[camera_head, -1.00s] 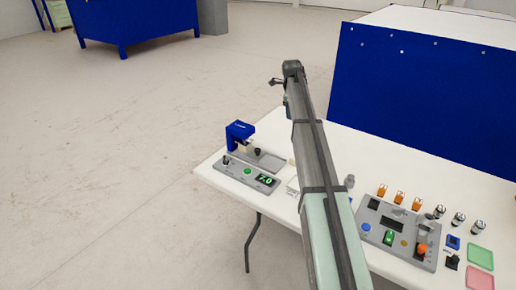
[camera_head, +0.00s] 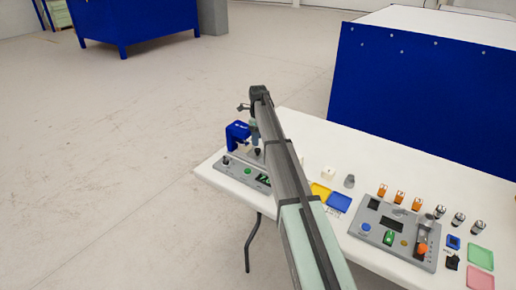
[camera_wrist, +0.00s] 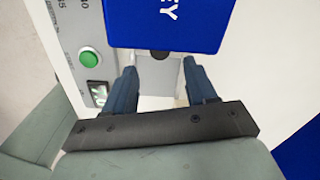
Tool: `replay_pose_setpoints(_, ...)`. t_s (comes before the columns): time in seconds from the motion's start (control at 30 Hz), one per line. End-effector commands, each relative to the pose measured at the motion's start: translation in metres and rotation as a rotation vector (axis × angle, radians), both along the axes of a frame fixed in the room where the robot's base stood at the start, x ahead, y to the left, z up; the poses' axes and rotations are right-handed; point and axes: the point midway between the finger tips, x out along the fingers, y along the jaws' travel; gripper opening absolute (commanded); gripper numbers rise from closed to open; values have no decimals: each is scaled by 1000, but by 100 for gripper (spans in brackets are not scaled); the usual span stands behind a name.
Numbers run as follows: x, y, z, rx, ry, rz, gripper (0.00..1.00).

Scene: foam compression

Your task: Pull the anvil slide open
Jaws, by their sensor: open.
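The blue-headed press (camera_head: 238,134) stands at the table's left end. In the wrist view its blue head (camera_wrist: 165,22) fills the top middle, with white lettering on it. The grey anvil slide (camera_wrist: 157,76) shows below the head as a flat plate. Its dark round knob (camera_wrist: 159,55) is partly hidden under the head's edge. My gripper (camera_wrist: 160,68) is open, its two dark fingers on either side of the slide plate, with nothing held. I cannot tell whether either finger touches it. In the head view my arm hides part of the press base.
The press's control panel (camera_head: 240,172) with a green button (camera_wrist: 90,58) lies beside the slide. Yellow (camera_head: 320,190) and blue (camera_head: 340,202) trays sit right of my arm. A second control box (camera_head: 395,232) and several small parts stand further right.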

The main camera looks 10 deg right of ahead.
Motion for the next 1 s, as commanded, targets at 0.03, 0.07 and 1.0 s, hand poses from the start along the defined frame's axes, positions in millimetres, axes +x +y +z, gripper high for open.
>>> replay_pose_setpoints(0.03, -1, 0, -10, 0, 2, 0, 56)
replay_pose_setpoints(0.07, -1, 0, -15, 0, 2, 0, 56)
replay_pose_setpoints(1.0, 0, 0, -59, 0, 0, 0, 40)
